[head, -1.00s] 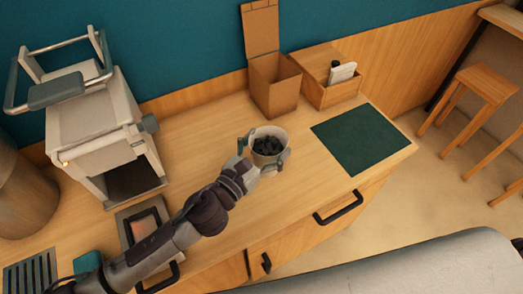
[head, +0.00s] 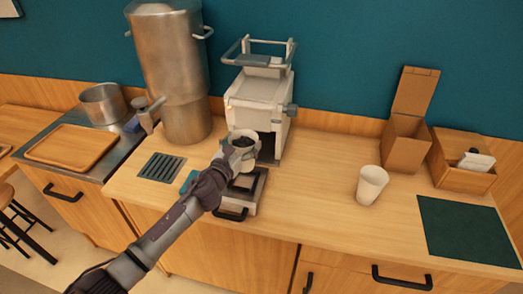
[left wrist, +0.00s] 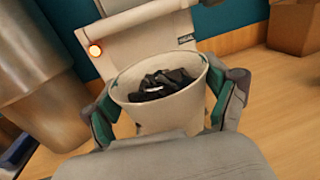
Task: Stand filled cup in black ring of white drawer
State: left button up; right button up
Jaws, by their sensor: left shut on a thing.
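My left gripper (head: 240,152) is shut on a white cup (left wrist: 160,115) filled with dark lumps. The left wrist view shows its green-padded fingers on both sides of the cup, which looks upright or slightly tilted. In the head view the cup (head: 243,160) is in front of the white machine, above or just behind the white drawer (head: 252,199). The drawer sticks out at the machine's foot, with a black handle at its front. The cup and hand cover part of the drawer; I cannot make out the black ring clearly. My right gripper is not in view.
The white machine (head: 258,100) stands behind the cup, with a steel urn (head: 172,75) on its left. Another white cup (head: 371,186) stands to the right, near a cardboard box (head: 405,143) and a wooden box (head: 455,180). The counter between drawer and that cup is clear.

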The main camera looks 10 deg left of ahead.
aim_at(247, 144)
pick_arm(q)
jog(key=shift+a, duration=0.3)
jog(key=shift+f, duration=0.2)
jog(key=shift+w+f+b, duration=0.2)
jog(key=shift+f+b, duration=0.25)
notch_tip(247, 144, down, 3)
jog(key=b, duration=0.2)
jog(key=shift+r+b, duration=0.15)
jog(key=shift+b, duration=0.2)
jog(key=shift+f+b, duration=0.35)
jog(key=shift+b, duration=0.05)
jog(key=shift+s, duration=0.2)
jog(key=shift+f+b, duration=1.25)
jog(key=shift+f, duration=0.15)
dwell(0.4)
